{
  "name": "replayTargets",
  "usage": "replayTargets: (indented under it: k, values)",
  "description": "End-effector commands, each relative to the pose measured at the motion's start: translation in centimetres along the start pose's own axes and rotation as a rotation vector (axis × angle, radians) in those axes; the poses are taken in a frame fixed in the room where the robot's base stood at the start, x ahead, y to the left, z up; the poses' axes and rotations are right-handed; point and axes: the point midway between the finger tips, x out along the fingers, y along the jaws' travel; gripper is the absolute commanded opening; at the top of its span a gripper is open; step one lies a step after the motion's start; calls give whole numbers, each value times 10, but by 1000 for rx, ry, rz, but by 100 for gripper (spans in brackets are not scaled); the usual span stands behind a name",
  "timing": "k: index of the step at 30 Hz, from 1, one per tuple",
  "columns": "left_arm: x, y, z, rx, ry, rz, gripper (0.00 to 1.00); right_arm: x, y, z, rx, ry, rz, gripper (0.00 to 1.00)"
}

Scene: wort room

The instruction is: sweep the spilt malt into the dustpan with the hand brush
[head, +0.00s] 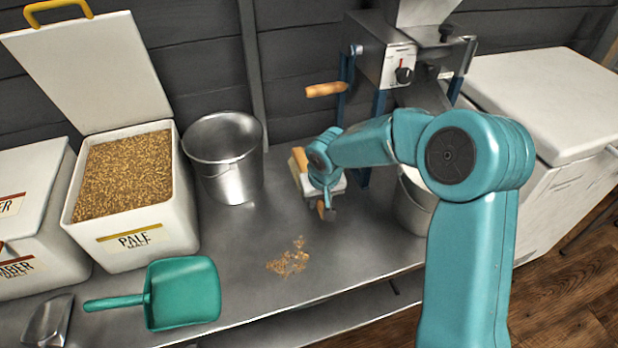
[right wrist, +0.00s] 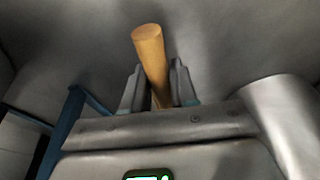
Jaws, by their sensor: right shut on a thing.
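The spilt malt (head: 289,260) lies as a small loose patch on the steel table, right of the dustpan. The green dustpan (head: 190,292) lies near the table's front edge, its handle pointing left. My right gripper (head: 326,200) is behind and right of the malt, shut on the wooden handle of the hand brush (head: 300,160). In the right wrist view the handle (right wrist: 150,55) stands between the two fingers (right wrist: 157,88). The brush is partly hidden by my gripper in the head view; I cannot tell whether it touches the table. My left gripper is out of view.
An open white bin of pale malt (head: 150,240) and a steel bucket (head: 227,190) stand behind the dustpan. A malt mill (head: 385,60) stands behind my right arm, with another bucket (head: 412,210) below. A metal scoop (head: 48,322) lies front left. The table around the malt is clear.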

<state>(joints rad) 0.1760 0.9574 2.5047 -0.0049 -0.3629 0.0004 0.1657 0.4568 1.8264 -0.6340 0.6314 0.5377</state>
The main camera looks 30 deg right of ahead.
Motion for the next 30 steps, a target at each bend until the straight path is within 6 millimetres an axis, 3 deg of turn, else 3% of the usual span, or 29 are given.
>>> replayTargets:
  k: [19,28,29,30]
  values:
    - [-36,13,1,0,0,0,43,-55,0,-14,0,3,0,0]
    - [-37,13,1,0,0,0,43,-58,0,-15,0,2,0,0]
    - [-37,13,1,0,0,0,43,-58,0,-15,0,2,0,21]
    - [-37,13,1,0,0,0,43,-58,0,-15,0,2,0,8]
